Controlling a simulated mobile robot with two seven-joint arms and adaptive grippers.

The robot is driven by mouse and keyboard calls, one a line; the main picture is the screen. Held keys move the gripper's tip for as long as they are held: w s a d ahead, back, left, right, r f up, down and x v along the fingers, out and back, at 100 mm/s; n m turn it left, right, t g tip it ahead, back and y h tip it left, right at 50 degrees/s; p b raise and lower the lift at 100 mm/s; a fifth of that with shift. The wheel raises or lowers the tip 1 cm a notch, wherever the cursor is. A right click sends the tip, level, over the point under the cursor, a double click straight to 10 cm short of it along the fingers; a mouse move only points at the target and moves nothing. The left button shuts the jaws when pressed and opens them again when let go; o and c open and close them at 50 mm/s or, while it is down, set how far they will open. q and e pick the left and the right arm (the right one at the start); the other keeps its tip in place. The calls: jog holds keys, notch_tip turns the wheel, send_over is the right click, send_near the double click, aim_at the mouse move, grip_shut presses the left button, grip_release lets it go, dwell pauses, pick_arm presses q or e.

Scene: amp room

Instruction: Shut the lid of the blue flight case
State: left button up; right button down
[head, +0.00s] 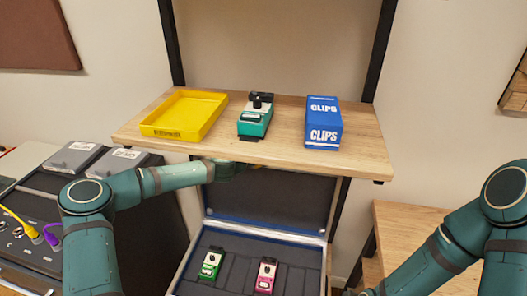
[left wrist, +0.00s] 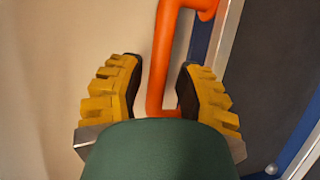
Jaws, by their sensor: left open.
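The blue flight case (head: 265,237) is below the shelf with its lid (head: 270,195) standing up, open. The lid's dark lining faces me and its upper part is hidden under the shelf. In the left wrist view the lid (left wrist: 275,80) shows on the right with its blue edge. An orange handle (left wrist: 160,85) stands out beside that edge. My left gripper (left wrist: 160,68) is open, its yellow-padded fingers on either side of the handle. In the head view my left arm reaches under the shelf to the lid's upper left. My right gripper is out of view.
A green pedal (head: 211,265) and a pink pedal (head: 265,275) lie in the case. The wooden shelf (head: 360,150) above holds a yellow tray (head: 185,114), a teal pedal (head: 256,116) and a blue CLIPS box (head: 323,123). A wooden table (head: 400,225) stands at right.

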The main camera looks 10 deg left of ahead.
pick_arm(q)
jog(key=shift+w+d+f, duration=0.2)
jog(key=shift+w+d, duration=0.05)
jog(key=shift+w, duration=0.4)
jog(key=shift+o, duration=0.2)
grip_shut()
jog(key=shift+s, duration=0.15)
